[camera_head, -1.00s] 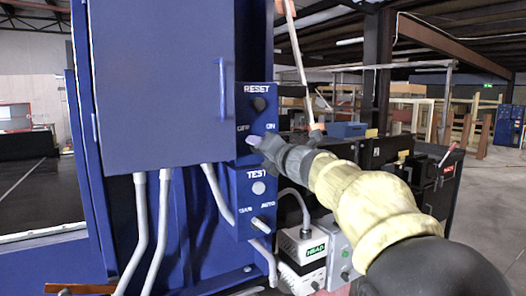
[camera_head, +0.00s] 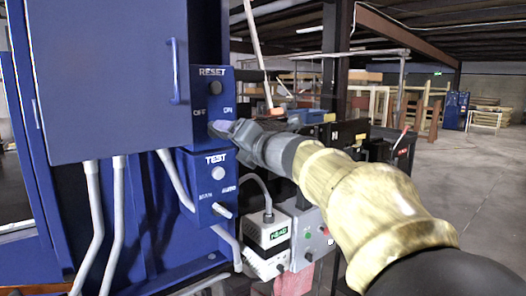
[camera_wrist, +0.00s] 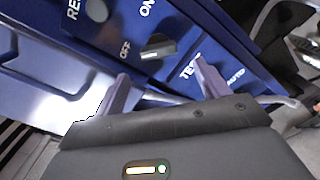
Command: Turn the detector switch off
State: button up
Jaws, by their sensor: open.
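The blue control panel (camera_head: 199,101) carries RESET, OFF/ON and TEST labels. The fingers hold nothing. I cannot tell whether a fingertip touches the panel.
A round RESET button (camera_head: 213,88) is above the switch. A TEST button (camera_head: 218,173) and a MAN/AUTO switch (camera_head: 222,210) are below. A blue cabinet (camera_head: 105,75) stands left, with grey conduits (camera_head: 92,215) under it. A white HEAD box (camera_head: 268,235) is lower right.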

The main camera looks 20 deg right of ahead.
jog(key=v, duration=1)
jog(key=shift+s+b, duration=0.2)
jog(key=shift+b, duration=0.2)
jog(key=shift+w+d, duration=0.1)
jog(key=shift+w, duration=0.05)
notch_tip(320, 180, down, 20)
jog(key=w+d+m+g+h+p, duration=0.1)
jog(key=m+g+h+p, duration=0.2)
jog(key=m, duration=0.7)
jog(key=w+m+g+h+p, duration=0.2)
jog(key=m+h+p, duration=0.15)
jog(key=m, duration=0.75)
jog(key=s+a+f+m+g+p, duration=0.1)
jog(key=s+a+f+m+g, duration=0.2)
jog(key=s+f, duration=0.5)
jog(key=s+a+f+m+g+p, duration=0.1)
jog(key=s+a+f+m+g, duration=0.2)
jog(key=s+f+m+g, duration=0.3)
notch_tip(320, 180, down, 2)
jog(key=shift+s+f+m+g+y+p, duration=0.25)
jog(key=shift+s+m+y+p, duration=0.2)
jog(key=shift+s, duration=0.8)
